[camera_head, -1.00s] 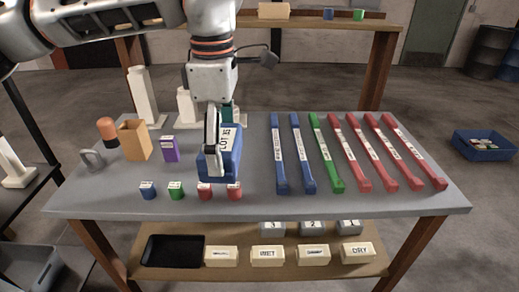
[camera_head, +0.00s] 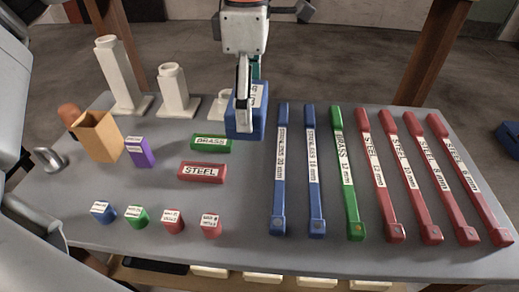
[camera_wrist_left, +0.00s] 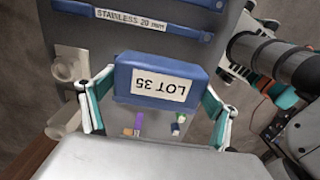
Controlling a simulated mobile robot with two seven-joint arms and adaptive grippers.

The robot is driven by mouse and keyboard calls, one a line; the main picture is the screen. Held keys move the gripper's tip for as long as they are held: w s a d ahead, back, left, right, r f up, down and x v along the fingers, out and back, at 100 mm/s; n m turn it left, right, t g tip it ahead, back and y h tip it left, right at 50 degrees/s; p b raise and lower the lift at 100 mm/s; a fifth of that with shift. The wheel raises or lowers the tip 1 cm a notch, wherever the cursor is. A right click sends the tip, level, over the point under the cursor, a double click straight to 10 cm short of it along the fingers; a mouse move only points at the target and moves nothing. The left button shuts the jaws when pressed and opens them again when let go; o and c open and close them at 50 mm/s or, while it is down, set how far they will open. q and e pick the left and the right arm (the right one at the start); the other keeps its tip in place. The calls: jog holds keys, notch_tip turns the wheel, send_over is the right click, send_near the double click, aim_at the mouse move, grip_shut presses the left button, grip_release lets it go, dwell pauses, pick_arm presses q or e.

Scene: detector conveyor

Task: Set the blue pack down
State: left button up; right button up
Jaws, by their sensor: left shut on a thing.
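The blue pack, a box with a white LOT 35 label, shows in the head view (camera_head: 245,123) over the far middle part of the grey table (camera_head: 240,250). It also shows in the left wrist view (camera_wrist_left: 125,82), with its label upside down. My left gripper (camera_head: 243,100) is shut on it, one finger at each side in the wrist view (camera_wrist_left: 158,95). I cannot tell whether the pack's underside touches the table. Part of my other arm (camera_wrist_left: 265,60) shows at the right of the wrist view; its jaws are unclear.
Right of the pack lie long labelled bars: blue (camera_head: 281,170), green (camera_head: 345,175) and red (camera_head: 380,175). Left are BRASS (camera_head: 211,143) and STEEL (camera_head: 203,172) blocks, a purple box (camera_head: 140,152), a tan box (camera_head: 98,136) and white stands (camera_head: 122,75). Small blocks line the front.

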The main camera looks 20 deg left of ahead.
pick_arm(q)
notch_tip(320, 180, down, 20)
jog(key=shift+s+r+b, duration=0.15)
jog(key=shift+r+b, duration=0.1)
jog(key=shift+b, duration=0.5)
jog(key=shift+f, duration=0.15)
jog(key=o, duration=1.3)
